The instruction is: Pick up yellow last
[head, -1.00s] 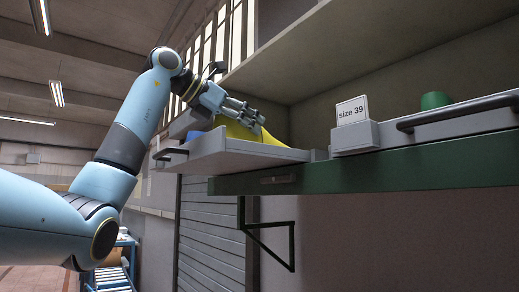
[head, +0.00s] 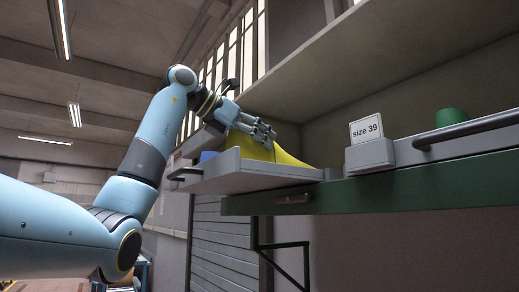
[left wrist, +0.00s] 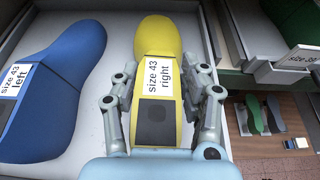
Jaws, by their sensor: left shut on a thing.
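The yellow last (left wrist: 158,42) lies in a grey drawer tray (left wrist: 90,14) and carries a label reading "size 43 right". My left gripper (left wrist: 160,98) is shut on it, with one finger along each side. In the head view the yellow last (head: 286,157) shows partly above the tray's front wall (head: 255,172), under my left gripper (head: 262,132). The tray wall hides its lower part there. My right gripper is in neither view.
A blue last (left wrist: 50,85) labelled "size 43 left" lies left of the yellow one in the same tray. To the right, a "size 39" card (head: 367,129) stands by another drawer with a green object (head: 450,117). A shelf board (head: 370,60) hangs above.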

